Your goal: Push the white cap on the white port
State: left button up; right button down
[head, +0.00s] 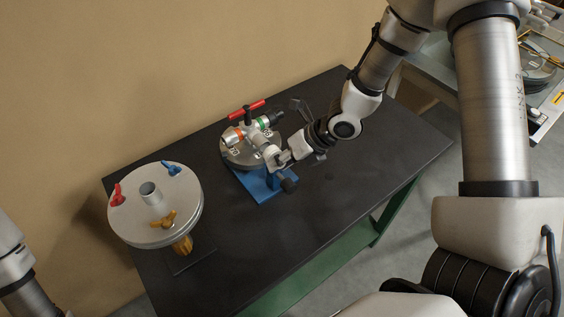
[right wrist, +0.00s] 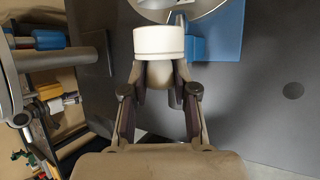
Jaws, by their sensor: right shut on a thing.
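The white cap (right wrist: 158,40) sits at the fingertips of my right gripper (right wrist: 160,72), which is shut on its beige rear part. In the head view the right gripper (head: 282,159) is at the front right side of a round grey manifold (head: 236,155) on a blue stand (head: 257,186). The white cap (head: 271,152) shows there as a pale piece close to the manifold's edge. The white port is hidden behind the cap, and I cannot tell whether they touch. My left arm shows at the lower left, but its gripper is out of view.
The manifold carries orange- and green-banded ports, a red T-handle (head: 246,109) and a dark cap (head: 276,117). A round silver lid (head: 183,234) with red, blue and yellow clamps stands to the left. The black tabletop (head: 330,220) is clear to the right and front.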

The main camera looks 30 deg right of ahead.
aim_at(277, 149)
jog(key=shift+w+r, duration=0.1)
jog(key=shift+w, duration=0.05)
jog(key=shift+w+a+p, duration=0.15)
jog(key=shift+w+p, duration=0.75)
jog(key=shift+p, duration=0.1)
jog(key=shift+w, duration=0.2)
jog(key=shift+w, duration=0.2)
jog(key=shift+w+a+p, duration=0.1)
jog(key=shift+w+p, duration=0.35)
